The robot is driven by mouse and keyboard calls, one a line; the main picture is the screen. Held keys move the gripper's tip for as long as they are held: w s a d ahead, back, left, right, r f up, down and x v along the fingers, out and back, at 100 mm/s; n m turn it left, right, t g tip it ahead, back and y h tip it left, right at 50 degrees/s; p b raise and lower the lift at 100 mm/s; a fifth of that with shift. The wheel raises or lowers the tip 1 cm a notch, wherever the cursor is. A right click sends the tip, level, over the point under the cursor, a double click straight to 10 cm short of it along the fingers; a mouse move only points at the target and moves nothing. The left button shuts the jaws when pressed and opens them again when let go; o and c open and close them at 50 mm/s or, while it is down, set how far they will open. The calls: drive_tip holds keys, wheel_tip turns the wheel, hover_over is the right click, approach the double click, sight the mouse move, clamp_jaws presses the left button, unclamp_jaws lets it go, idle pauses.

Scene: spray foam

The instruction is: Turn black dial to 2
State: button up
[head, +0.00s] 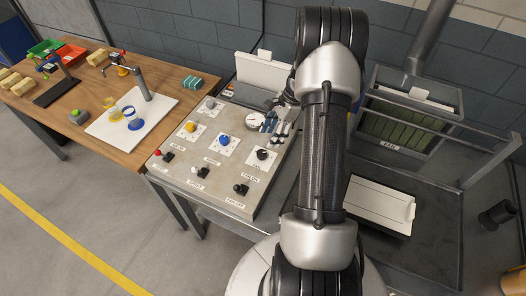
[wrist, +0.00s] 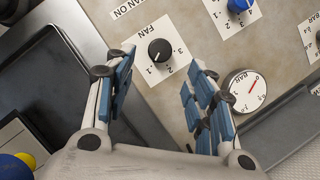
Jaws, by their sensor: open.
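The black dial (wrist: 160,52) sits on a white plate marked FAN (wrist: 146,29), with small numbers around it. A pale mark shows on the dial, but I cannot tell which number it points to. In the head view the black dial (head: 263,155) is at the right of the grey panel. My gripper (wrist: 160,60) is open and empty. Its blue-padded fingers appear on either side of the dial in the wrist view, apart from it. In the head view my gripper (head: 280,116) is partly hidden by my arm, above the panel's far right part.
A blue dial (wrist: 238,5) and a round gauge (wrist: 247,90) are near the black dial. Yellow dial (head: 190,127) and several small switches share the panel (head: 215,180). A dark tray (wrist: 50,85) lies left in the wrist view. A wooden table (head: 160,75) adjoins the panel.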

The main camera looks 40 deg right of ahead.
sight(261, 152)
drive_tip(key=b+x, duration=0.1)
drive_tip(key=x, duration=0.7)
drive_tip(key=shift+f, duration=0.2)
drive_tip(key=c, duration=1)
drive_tip(key=shift+c, duration=0.2)
drive_tip(key=shift+n, duration=0.4)
drive_tip(key=n+g, duration=0.1)
drive_tip(key=n, duration=0.1)
drive_tip(key=n+g, duration=0.1)
drive_tip(key=n, duration=0.2)
drive_tip(key=shift+w, duration=0.25)
drive_tip(key=n+g, duration=0.1)
drive_tip(key=n, duration=0.2)
drive_tip(key=n+g+b, duration=0.1)
drive_tip(key=n, duration=0.2)
drive_tip(key=shift+w+h, duration=0.1)
drive_tip(key=shift+h, duration=0.2)
drive_tip(key=shift+g, duration=0.3)
